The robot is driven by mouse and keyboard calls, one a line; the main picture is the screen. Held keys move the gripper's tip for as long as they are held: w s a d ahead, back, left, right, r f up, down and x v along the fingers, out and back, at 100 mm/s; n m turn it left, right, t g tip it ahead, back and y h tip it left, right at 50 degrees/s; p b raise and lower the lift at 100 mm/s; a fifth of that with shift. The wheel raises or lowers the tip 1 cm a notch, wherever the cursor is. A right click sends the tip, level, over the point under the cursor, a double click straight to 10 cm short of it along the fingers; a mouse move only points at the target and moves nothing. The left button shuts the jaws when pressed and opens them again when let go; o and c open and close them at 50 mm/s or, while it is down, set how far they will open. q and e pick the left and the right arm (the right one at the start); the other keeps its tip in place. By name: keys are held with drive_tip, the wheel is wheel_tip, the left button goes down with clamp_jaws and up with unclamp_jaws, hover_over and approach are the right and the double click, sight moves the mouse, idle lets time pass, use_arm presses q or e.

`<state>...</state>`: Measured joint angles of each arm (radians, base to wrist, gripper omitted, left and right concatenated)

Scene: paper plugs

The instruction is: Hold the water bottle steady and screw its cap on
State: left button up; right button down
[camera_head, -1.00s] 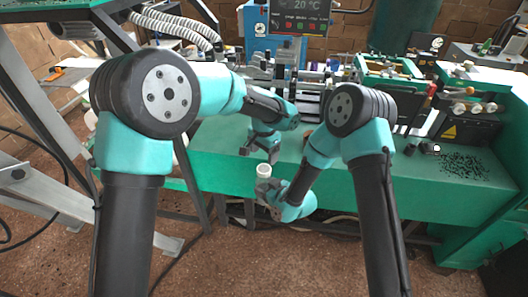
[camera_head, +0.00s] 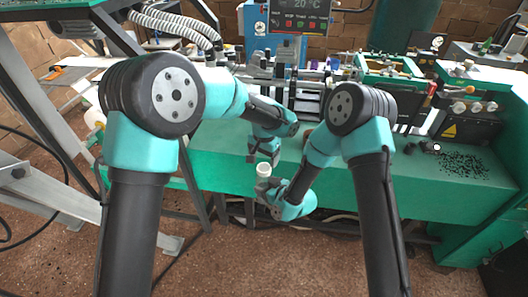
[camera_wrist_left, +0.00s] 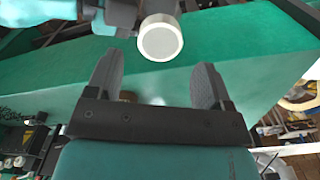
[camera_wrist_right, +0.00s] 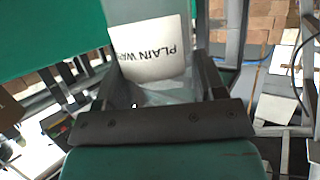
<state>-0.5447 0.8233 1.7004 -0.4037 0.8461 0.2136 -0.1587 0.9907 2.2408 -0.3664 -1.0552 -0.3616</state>
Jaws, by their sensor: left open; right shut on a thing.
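The water bottle (camera_wrist_right: 155,88) is clear, with a white label lettered in black, upside down in the right wrist view. My right gripper (camera_wrist_right: 158,72) is shut on it, one finger on each side. A round white cap (camera_wrist_left: 161,39) shows at the bottle's top; it also shows in the head view (camera_head: 264,169). How firmly the cap sits cannot be told. My left gripper (camera_head: 263,158) is open and empty, just above and close to the cap. In the left wrist view the cap is just past the fingertips, between their lines. The bottle's body is mostly hidden in the head view.
A green workbench (camera_head: 345,185) lies behind the grippers, with tools and machines at its back. Dark shavings (camera_head: 465,165) lie on its right part. A metal frame (camera_head: 40,190) stands at the left. Brown floor (camera_head: 300,260) is below; the space in front of the bench is open.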

sight(264, 167)
use_arm(q)
drive_tip(key=shift+f, duration=2.65)
drive_tip(key=c, duration=0.9)
drive_tip(key=m, duration=0.5)
drive_tip(key=shift+c, duration=0.2)
drive_tip(key=o, duration=1.1)
drive_tip(key=shift+r, duration=0.1)
wheel_tip(264, 167, up, 12)
drive_tip(key=shift+f, duration=0.1)
